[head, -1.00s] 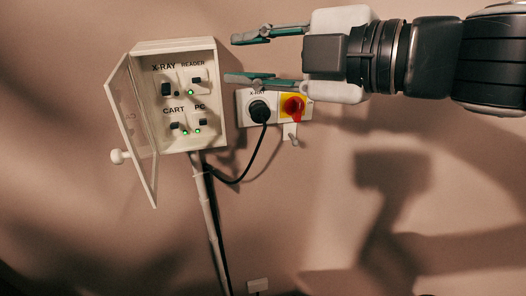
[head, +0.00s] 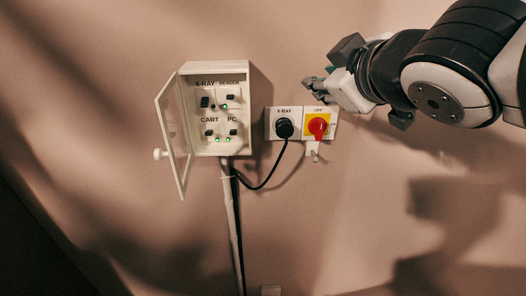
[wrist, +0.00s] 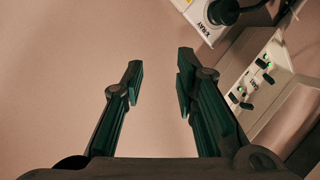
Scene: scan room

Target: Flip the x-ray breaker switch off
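The breaker box (head: 241,146) is on the wall left of centre in the head view, its clear door (head: 180,140) swung open to the left. Inside, the x-ray switch (head: 205,102) is a dark toggle at the upper left, under its label. I see no green light beside it, while the reader, cart and PC switches each have one lit. My gripper (head: 312,89) is right of the box, above the red knob, and touches nothing visible. In the wrist view its fingers (wrist: 160,85) are apart with only bare wall between them; part of the box (wrist: 285,75) shows at right.
Right of the box are a socket plate with a black plug (head: 284,128) labelled X-RAY, and a red rotary knob (head: 318,127) on yellow marked OFF. A black cable (head: 262,184) loops from the plug towards the conduit (head: 230,205) below the box. The wall below is mostly clear.

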